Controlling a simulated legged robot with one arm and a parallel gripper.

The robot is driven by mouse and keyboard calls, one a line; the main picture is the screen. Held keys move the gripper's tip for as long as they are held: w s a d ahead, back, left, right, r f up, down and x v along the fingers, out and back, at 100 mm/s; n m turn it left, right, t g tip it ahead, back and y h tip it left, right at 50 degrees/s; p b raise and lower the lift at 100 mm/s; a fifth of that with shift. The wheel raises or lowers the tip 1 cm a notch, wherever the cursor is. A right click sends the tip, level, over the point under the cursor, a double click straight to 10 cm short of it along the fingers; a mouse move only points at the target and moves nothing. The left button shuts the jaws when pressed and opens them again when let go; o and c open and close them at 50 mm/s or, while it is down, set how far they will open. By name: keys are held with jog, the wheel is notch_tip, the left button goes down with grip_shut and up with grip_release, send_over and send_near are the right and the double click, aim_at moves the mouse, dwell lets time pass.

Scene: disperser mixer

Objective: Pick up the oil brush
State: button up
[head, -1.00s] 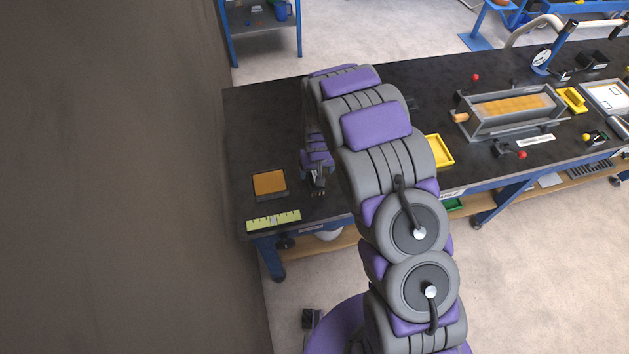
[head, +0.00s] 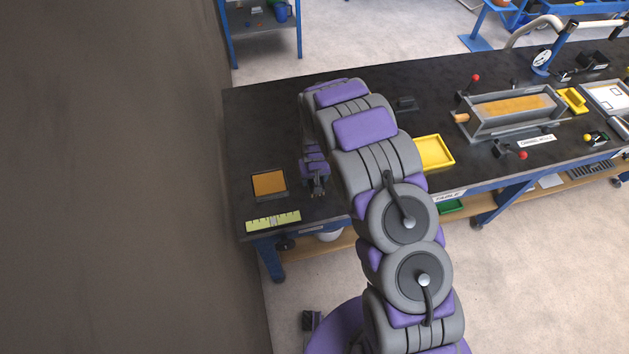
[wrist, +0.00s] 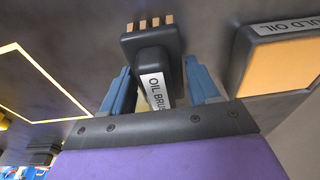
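The oil brush (wrist: 155,55) is a dark block with a white label and a row of tan bristles at its far end, at the upper middle of the wrist view. My gripper (wrist: 157,68) is open, with one blue finger at each side of the brush. The fingers look close to its sides; I cannot tell whether they touch. In the head view my gripper (head: 317,192) points down over the left part of the black table; the brush cannot be made out there.
A dark block with an orange top and a label (wrist: 280,68) lies right of the brush; it also shows in the head view (head: 269,184). A yellow-green strip (head: 273,221) lies at the table's front edge. A yellow tray (head: 433,153) and a grey mixing trough (head: 510,108) stand right of my arm.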

jog(key=c, duration=0.8)
jog(key=shift+r, duration=0.8)
notch_tip(320, 180, up, 2)
jog(key=shift+s+r+p, duration=0.1)
jog(key=shift+r+p, duration=0.1)
jog(key=shift+p, duration=0.1)
jog(key=s+d, duration=0.1)
jog(key=s, duration=0.4)
jog(key=s+d, duration=0.2)
jog(key=s, duration=0.3)
jog(key=s+d+r+p, duration=0.1)
jog(key=s, duration=0.4)
jog(key=shift+s+d, duration=0.1)
jog(key=shift+d, duration=0.15)
jog(key=o, duration=0.6)
jog(key=shift+c, duration=0.2)
jog(key=c, duration=0.3)
